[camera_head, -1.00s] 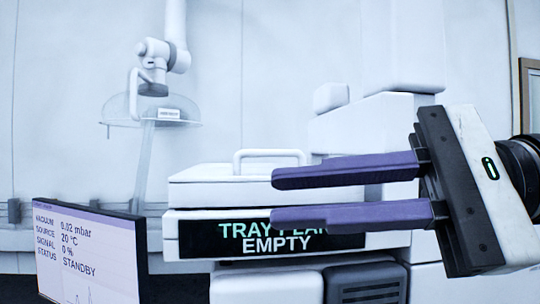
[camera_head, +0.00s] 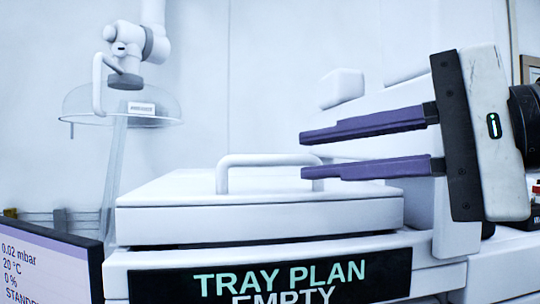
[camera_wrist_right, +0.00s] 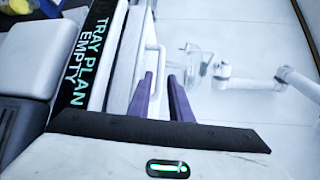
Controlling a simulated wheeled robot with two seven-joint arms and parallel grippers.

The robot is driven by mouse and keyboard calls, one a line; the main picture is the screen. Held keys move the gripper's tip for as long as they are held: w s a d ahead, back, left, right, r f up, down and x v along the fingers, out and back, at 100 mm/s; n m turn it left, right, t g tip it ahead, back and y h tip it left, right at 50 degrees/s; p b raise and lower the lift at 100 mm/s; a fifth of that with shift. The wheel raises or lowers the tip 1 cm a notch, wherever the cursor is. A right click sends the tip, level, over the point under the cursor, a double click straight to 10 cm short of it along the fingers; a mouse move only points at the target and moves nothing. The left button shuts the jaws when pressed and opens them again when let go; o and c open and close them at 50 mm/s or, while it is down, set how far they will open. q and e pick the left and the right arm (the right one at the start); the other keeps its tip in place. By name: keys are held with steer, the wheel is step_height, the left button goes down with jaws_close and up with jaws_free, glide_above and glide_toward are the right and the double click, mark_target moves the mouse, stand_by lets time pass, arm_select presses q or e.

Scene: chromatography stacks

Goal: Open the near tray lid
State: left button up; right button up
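The near tray lid (camera_head: 260,213) is a flat white slab and looks closed on the white tray unit above the "TRAY PLAN EMPTY" panel (camera_head: 270,284). Its white bar handle (camera_head: 255,160) stands up from the lid top. My right gripper (camera_head: 304,155) comes in from the right with its two purple fingers apart. The fingertips are at the handle's right end; the lower finger overlaps the handle's right post in the picture. In the right wrist view the handle (camera_wrist_right: 152,60) lies just beyond the open fingers (camera_wrist_right: 160,77). Contact cannot be told. My left gripper is not in view.
A status screen (camera_head: 45,265) stands at the lower left. Behind it hangs a clear hood (camera_head: 122,103) under a white jointed arm (camera_head: 140,45). White instrument housings (camera_head: 380,150) rise behind my right gripper. The space above the lid's left part is clear.

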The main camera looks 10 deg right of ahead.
mark_target(279, 160)
steer(key=p+x, duration=0.1)
steer(key=x, duration=0.6)
steer(key=shift+a+f, duration=0.1)
jaws_close()
